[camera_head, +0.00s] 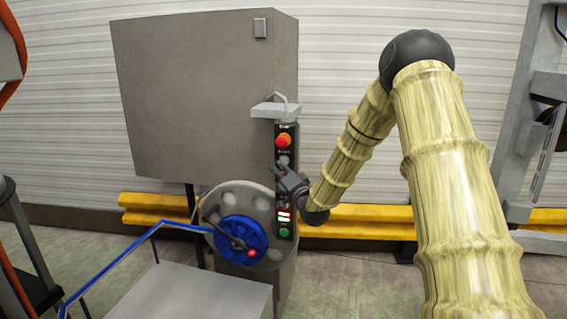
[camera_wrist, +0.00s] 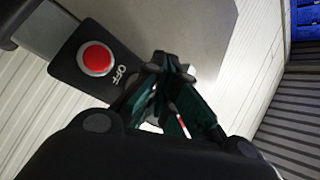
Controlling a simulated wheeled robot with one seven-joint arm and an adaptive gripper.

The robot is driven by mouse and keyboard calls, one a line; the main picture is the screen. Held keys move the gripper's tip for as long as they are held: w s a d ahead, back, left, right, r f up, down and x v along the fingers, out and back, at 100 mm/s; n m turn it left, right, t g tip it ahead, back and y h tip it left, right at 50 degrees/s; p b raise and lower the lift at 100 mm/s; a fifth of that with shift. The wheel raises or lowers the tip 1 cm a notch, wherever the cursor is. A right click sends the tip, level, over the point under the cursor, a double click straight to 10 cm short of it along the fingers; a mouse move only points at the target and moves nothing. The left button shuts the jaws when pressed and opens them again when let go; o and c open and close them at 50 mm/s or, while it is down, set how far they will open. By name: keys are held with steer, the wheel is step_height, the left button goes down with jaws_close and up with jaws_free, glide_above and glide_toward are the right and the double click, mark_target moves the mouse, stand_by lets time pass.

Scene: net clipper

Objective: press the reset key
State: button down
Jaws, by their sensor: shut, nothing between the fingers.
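A narrow black control panel (camera_head: 285,158) stands upright on the grey machine's edge. I cannot make out a reset label; contact with the panel is unclear.
A large grey cabinet (camera_head: 195,95) stands behind the panel. A blue wheel with a red-tipped handle (camera_head: 240,240) is left of the panel's lower part. A grey box (camera_head: 190,292) stands in front. Yellow barriers (camera_head: 365,214) run along the wall.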

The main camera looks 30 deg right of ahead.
steer(key=shift+w+d+b, duration=0.3)
steer(key=shift+w+d, duration=0.2)
steer(key=shift+d, duration=0.1)
stand_by(1.0)
steer(key=shift+a, duration=0.1)
steer(key=shift+s+a, duration=0.55)
steer(key=shift+s+a, duration=0.1)
stand_by(0.4)
steer(key=shift+s+a+b, duration=0.45)
steer(key=shift+s+a, duration=1.1)
steer(key=shift+a, duration=0.25)
steer(key=shift+f, duration=0.1)
